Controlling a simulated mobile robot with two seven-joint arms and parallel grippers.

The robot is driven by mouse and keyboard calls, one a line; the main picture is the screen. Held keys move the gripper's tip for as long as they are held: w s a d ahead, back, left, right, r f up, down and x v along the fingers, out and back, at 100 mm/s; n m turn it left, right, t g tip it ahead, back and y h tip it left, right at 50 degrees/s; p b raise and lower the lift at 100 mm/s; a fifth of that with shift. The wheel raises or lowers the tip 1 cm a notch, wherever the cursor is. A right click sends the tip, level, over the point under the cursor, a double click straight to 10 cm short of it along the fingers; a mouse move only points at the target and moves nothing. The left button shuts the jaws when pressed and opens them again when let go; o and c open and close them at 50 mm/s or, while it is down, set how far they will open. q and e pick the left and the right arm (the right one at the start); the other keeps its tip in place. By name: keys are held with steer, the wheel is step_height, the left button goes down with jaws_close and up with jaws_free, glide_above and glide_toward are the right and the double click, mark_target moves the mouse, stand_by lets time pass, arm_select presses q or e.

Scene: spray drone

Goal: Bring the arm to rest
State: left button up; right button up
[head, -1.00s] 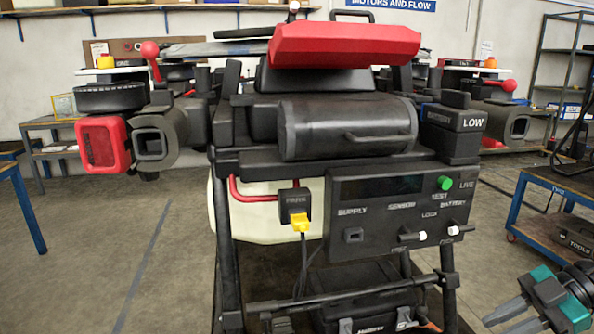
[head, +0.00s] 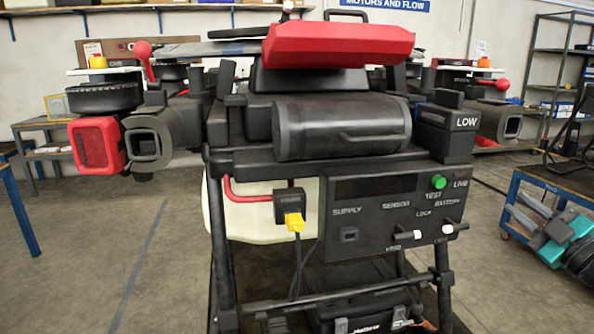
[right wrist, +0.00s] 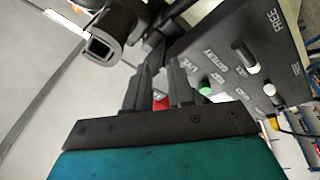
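My right gripper (head: 513,205) is at the right of the head view, right of the drone's panel and apart from it. Its dark fingers point up and left; its body is teal and black. In the right wrist view the fingers (right wrist: 160,78) stand apart with nothing held between them. The spray drone (head: 340,45) stands on a dark frame, with a red cover on top. Its panel (head: 365,215) carries a green button (head: 438,182) and two white-tipped levers (head: 418,234). A yellow plug (head: 293,221) sits in a socket left of the panel. My left gripper is not in view.
A blue-framed cart (head: 557,182) stands at the right, behind my right gripper in the picture. Shelves (head: 560,60) stand at the back right and a bench (head: 45,125) at the back left. Open floor (head: 110,230) lies left of the drone.

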steer(key=d+f+m+g+h, duration=0.3)
steer(key=d+f+m+h, duration=0.3)
steer(key=d+h, duration=0.45)
steer(key=s+a+f+g+y, duration=0.2)
steer(key=s+a+f+y, duration=0.1)
steer(key=a+f, duration=0.8)
steer(key=s+a+f+m+g+y, duration=0.25)
steer(key=s+a+f, duration=0.55)
steer(key=a+f, duration=0.4)
steer(key=s+a+f+m+g+y, duration=0.1)
steer(key=s+a+f, duration=0.2)
steer(key=s+a, duration=0.4)
steer(key=s+a+f+m+y, duration=0.1)
steer(key=s+a+f, duration=0.2)
steer(key=s+a, duration=0.4)
steer(key=shift+s+a+f+g, duration=0.3)
steer(key=shift+s+a+g, duration=0.1)
steer(key=shift+s, duration=0.2)
